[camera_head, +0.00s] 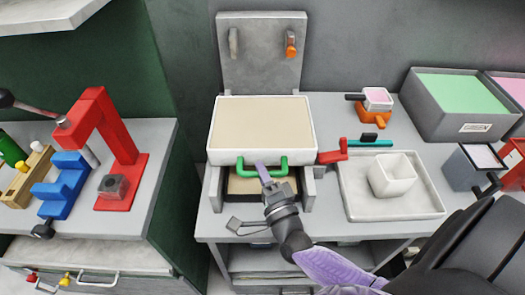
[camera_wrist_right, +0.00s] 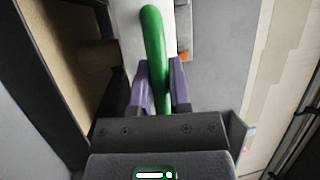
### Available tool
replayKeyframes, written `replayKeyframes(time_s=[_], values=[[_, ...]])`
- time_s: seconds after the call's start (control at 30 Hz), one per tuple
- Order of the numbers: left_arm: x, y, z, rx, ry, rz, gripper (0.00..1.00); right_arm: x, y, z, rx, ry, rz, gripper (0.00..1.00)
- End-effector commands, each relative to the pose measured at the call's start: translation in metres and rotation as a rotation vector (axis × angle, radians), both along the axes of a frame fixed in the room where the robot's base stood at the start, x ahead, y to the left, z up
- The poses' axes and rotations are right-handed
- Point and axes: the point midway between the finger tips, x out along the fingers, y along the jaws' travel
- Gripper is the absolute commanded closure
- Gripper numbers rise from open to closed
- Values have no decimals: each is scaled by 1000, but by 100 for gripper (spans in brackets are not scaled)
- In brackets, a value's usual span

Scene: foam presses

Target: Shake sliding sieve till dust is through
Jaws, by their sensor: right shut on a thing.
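The sliding sieve (camera_head: 213,154) is a white box frame with a beige surface inside, on a grey stand on the table. A green handle (camera_head: 283,165) is on its front side. My right gripper (camera_head: 264,175) is shut on the green handle, with its purple fingers on either side of the bar, which also shows in the right wrist view (camera_wrist_right: 155,45). Below the sieve is a drawer-like tray (camera_head: 240,186) with a brownish inside, partly hidden by the gripper. I cannot tell whether the beige surface is dust or mesh. My left gripper is not in view.
A white tray (camera_head: 425,207) with a white cup (camera_head: 392,176) lies right of the sieve. A red clamp-like piece (camera_head: 333,153) is close to the sieve's right side. A red press (camera_head: 120,140) stands on the left bench. A grey backplate (camera_head: 262,70) rises behind the sieve.

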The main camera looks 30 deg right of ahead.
Motion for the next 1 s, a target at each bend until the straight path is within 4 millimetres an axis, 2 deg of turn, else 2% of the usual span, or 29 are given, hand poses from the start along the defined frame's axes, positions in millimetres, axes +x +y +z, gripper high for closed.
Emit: replayKeyframes(time_s=[0.13,0.47,0.5,0.63,0.9,1.0], values=[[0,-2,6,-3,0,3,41,-17,10,0,0,4,1,100],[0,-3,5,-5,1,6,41,-19,12,-1,-1,2,1,100],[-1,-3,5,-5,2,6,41,-19,12,-1,-1,2,1,69],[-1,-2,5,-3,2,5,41,-19,11,0,-1,1,0,42],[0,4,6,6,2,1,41,-20,11,0,-1,0,0,42],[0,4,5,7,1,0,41,-32,13,-3,0,3,1,42]])
